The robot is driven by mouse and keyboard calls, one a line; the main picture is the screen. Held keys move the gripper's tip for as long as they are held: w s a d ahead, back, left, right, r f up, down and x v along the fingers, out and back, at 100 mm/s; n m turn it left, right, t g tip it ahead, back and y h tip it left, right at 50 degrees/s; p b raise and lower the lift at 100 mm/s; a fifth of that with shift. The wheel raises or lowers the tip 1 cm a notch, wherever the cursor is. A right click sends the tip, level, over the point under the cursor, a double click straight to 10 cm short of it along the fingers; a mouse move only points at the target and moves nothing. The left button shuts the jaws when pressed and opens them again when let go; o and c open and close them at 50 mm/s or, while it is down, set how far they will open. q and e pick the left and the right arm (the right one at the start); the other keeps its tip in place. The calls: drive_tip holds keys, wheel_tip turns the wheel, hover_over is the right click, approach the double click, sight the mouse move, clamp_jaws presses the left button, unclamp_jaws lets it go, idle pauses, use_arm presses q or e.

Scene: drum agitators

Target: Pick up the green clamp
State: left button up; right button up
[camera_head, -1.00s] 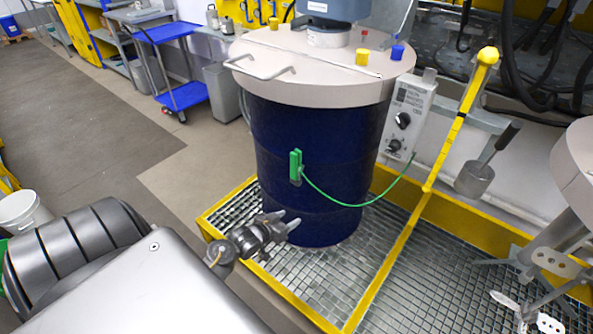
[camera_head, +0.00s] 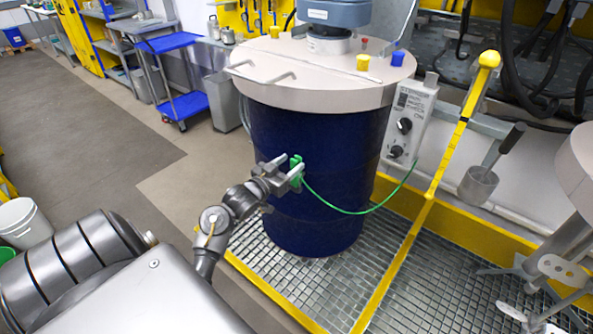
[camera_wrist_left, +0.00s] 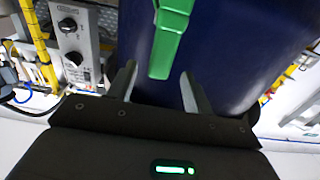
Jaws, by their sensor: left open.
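The green clamp (camera_head: 298,164) is on the side of the dark blue drum (camera_head: 340,135), with a thin green cable running from it. My left gripper (camera_head: 286,170) is open right at the clamp and partly covers it in the head view. In the left wrist view the clamp (camera_wrist_left: 170,40) hangs just beyond the two open fingers (camera_wrist_left: 158,84), roughly in line with the gap between them. Whether the fingers touch it I cannot tell. My right gripper is not in view.
The green cable runs to a grey control box (camera_head: 408,118) beside the drum. A yellow pole (camera_head: 462,120) rises right of it. The drum's pale lid (camera_head: 310,88) overhangs above the clamp. Metal grating (camera_head: 290,270) with yellow edges lies below. Open floor (camera_head: 80,130) is at the left.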

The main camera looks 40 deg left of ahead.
sight(300, 158)
use_arm(q)
drive_tip(key=shift+w+f+p, duration=0.15)
drive_tip(key=shift+w+p, duration=0.1)
drive_tip(key=shift+w, duration=1.1)
drive_tip(key=shift+w+f+p, duration=0.15)
drive_tip(key=shift+w+p, duration=0.1)
drive_tip(key=shift+w, duration=1.05)
drive_tip(key=shift+c, duration=0.4)
drive_tip(key=c, duration=1)
